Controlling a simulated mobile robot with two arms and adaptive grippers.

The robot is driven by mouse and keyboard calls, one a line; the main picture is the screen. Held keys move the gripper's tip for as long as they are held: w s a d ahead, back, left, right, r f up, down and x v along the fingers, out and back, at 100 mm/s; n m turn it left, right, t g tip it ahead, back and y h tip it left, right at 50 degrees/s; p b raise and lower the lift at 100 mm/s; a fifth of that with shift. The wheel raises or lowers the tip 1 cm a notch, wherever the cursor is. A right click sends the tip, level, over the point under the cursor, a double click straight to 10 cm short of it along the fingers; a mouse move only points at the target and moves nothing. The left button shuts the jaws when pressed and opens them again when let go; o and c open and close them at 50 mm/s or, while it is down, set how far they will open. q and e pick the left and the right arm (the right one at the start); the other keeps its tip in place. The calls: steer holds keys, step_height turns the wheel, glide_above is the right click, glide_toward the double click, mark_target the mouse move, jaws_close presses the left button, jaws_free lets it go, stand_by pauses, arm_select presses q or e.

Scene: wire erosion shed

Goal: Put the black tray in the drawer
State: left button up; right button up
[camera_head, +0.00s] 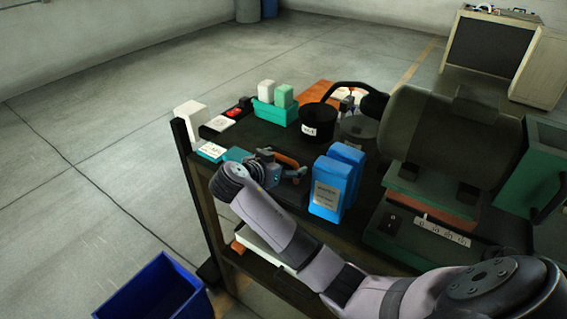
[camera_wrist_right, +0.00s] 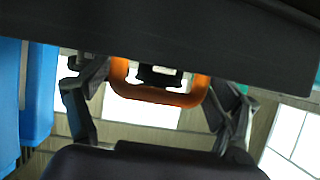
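No black tray stands out clearly. A dark flat piece (camera_head: 240,132) under small items at the bench's left end could be it, but I cannot tell. No open drawer shows. My right gripper (camera_head: 276,172) is over the near left part of the bench, beside an orange handle (camera_head: 287,159). In the right wrist view, the orange U-shaped handle (camera_wrist_right: 160,96) lies between the spread fingers of my right gripper (camera_wrist_right: 150,100), with gaps at both sides. A dark slab (camera_wrist_right: 170,40) crosses the top of that view. My left gripper is out of view.
Blue boxes (camera_head: 333,182) stand right of the gripper. A black round pot (camera_head: 317,122), a green holder (camera_head: 275,112) and a large dark machine (camera_head: 435,135) fill the bench behind. A blue bin (camera_head: 155,290) is on the floor.

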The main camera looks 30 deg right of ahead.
steer(key=shift+o, duration=1.1)
